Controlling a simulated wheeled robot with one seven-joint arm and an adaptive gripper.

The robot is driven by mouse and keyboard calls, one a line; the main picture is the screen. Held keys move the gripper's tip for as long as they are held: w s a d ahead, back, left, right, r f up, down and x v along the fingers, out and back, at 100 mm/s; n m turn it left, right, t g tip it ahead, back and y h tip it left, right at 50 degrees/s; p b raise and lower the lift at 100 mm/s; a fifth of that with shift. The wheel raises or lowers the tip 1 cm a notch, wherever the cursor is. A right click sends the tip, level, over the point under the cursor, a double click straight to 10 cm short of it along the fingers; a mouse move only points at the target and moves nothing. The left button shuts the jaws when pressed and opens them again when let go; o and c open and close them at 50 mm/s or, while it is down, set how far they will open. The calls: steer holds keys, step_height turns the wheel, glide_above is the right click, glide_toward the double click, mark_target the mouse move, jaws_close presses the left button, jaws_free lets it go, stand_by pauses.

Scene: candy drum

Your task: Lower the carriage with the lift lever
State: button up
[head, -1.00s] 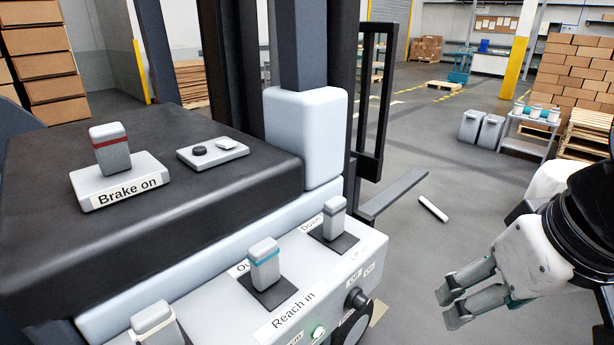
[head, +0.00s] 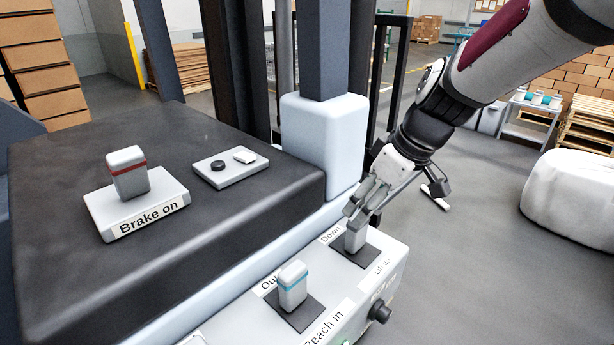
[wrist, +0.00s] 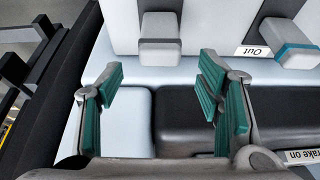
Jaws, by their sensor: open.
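The lift lever (head: 356,238) is a grey block on a dark square plate of the light console, between the labels "Down" and "Lift". My gripper (head: 366,202) is open just above it and partly covers it in the head view. In the wrist view the open green-padded fingers (wrist: 161,88) stand apart, with the lift lever (wrist: 160,40) ahead of them and sideways between their lines. No contact with the lever is clear. A black upright frame (head: 398,75), possibly the carriage, stands behind the mast and is partly hidden.
The blue-banded reach lever (head: 292,286) stands close to the lift lever. The red-banded brake lever (head: 127,173) sits on the dark cover (head: 230,205). A pale rounded block (head: 323,145) rises behind my gripper.

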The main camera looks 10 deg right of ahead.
mark_target(352, 227)
steer(key=x, duration=0.9)
steer(key=shift+s+d+f+b, duration=0.1)
steer(key=shift+b, duration=0.2)
jaws_close()
